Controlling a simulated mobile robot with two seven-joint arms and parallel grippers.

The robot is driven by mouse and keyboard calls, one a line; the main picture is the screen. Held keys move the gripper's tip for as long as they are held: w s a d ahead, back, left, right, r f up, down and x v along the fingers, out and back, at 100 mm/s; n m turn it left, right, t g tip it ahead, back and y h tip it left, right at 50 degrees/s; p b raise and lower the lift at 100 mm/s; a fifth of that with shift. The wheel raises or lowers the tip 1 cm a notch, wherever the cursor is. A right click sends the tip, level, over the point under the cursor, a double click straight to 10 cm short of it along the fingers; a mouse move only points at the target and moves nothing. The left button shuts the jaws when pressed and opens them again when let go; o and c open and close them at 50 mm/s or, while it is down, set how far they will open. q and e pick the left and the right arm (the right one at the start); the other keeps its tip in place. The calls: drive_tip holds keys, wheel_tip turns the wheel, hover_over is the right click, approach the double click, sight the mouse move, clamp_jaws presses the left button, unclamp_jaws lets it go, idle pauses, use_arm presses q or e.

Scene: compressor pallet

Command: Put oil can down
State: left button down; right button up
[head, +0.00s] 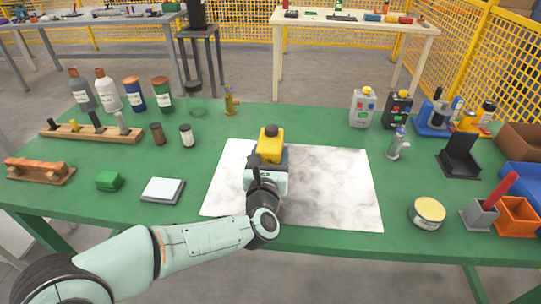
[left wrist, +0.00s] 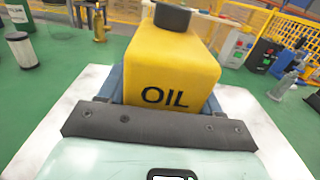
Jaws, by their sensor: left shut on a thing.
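The oil can (head: 269,143) is yellow with a dark cap and stands upright over the stained white mat (head: 335,190) on the green table. It fills the middle of the left wrist view (left wrist: 170,70), with "OIL" printed on its face. My left gripper (head: 268,162) is shut on the can, with its fingers around the lower part. The can's base is hidden by the gripper, so I cannot tell whether it touches the mat. My right gripper is not in view.
Several bottles and cans (head: 107,90) stand at the back left, near a wooden rack (head: 90,134). A white pad (head: 163,190) and a green block (head: 109,181) lie left of the mat. A round tin (head: 427,213) is at the right. The mat's right half is clear.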

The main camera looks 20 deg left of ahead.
use_arm(q)
drive_tip(key=shift+r, duration=0.1)
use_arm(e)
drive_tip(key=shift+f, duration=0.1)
use_arm(q)
drive_tip(key=shift+c, duration=0.9)
unclamp_jaws()
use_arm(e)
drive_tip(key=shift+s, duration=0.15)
use_arm(q)
drive_tip(key=shift+s+d, duration=0.1)
drive_tip(key=shift+s, duration=0.15)
drive_tip(key=v, duration=1.1)
drive_tip(key=shift+s+p, duration=0.25)
drive_tip(key=shift+p, duration=0.05)
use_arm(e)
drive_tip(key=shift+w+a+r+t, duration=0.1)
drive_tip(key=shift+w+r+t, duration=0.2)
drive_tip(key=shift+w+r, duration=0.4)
use_arm(q)
drive_tip(key=shift+d, duration=0.1)
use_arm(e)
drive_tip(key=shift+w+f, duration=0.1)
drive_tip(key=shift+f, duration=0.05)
